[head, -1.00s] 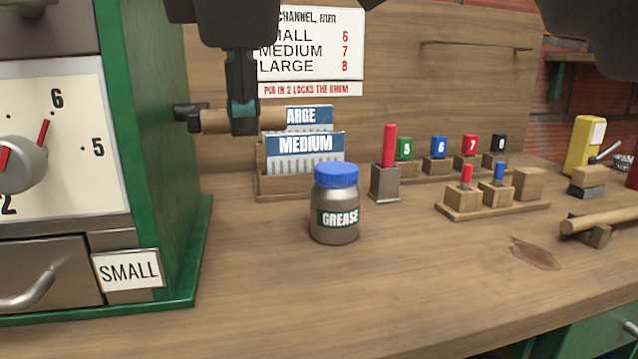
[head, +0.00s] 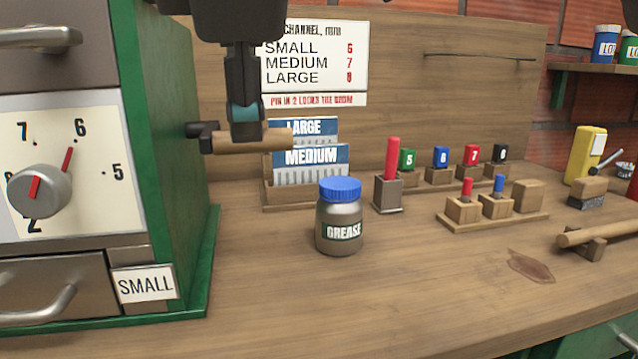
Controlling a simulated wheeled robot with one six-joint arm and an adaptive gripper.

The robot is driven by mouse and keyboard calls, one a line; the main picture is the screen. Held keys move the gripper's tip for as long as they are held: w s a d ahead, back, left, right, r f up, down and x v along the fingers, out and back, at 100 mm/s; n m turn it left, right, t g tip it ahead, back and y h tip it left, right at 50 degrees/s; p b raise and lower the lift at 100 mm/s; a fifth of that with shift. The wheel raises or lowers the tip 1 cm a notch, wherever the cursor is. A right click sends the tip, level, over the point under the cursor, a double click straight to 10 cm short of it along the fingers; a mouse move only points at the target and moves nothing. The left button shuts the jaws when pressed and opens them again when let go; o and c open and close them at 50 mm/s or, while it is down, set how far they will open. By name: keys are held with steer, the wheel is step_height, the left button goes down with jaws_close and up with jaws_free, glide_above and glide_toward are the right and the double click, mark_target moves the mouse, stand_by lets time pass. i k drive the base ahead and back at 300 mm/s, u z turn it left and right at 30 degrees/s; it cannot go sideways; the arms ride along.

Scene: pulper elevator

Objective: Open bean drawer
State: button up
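A grey metal drawer (head: 45,288) with a curved handle (head: 40,308) sits low in the green machine at the left, cut off by the picture edge. A card reading SMALL (head: 146,284) is beside it. It looks closed. Another grey front with a bar handle (head: 40,38) is higher up, partly out of view. I cannot tell which one is the bean drawer. My gripper (head: 246,128) hangs at the top, in front of the wooden crank grip (head: 250,141) on the machine's side. I cannot tell whether it touches the grip, or its finger opening.
A dial (head: 40,190) with a red pointer is above the low drawer. A blue-lidded grease jar (head: 340,218) stands on the bench. Behind are MEDIUM and LARGE plates (head: 310,160) in a wooden rack and several numbered blocks (head: 440,160). The front bench is clear.

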mark_target(36, 289)
steer(key=k, duration=0.95)
steer(key=z, duration=0.05)
